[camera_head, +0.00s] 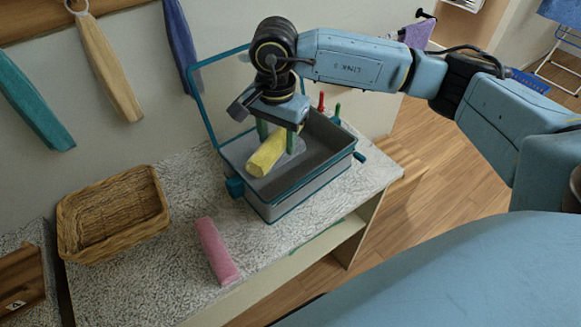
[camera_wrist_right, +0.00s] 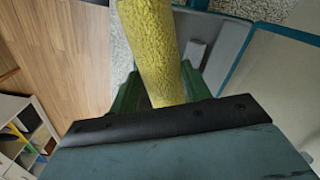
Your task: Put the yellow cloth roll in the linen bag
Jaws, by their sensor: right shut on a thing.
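The yellow cloth roll (camera_head: 266,154) is between the green fingers of my right gripper (camera_head: 277,141), which is shut on it. The roll also fills the middle of the right wrist view (camera_wrist_right: 153,48). A grey open-topped container with teal edges and a tall teal hoop (camera_head: 307,189) stands on the counter; I take it for the linen bag. In the head view the gripper and roll are over its opening, toward its left side. I cannot tell exactly how low the roll is. My left gripper is not in view.
A pink roll (camera_head: 216,250) lies on the speckled counter (camera_head: 180,292), in front of a wicker basket (camera_head: 72,226). Teal, tan and blue cloths hang on the wall. Red and green upright items stand behind the container. The counter around the pink roll is clear.

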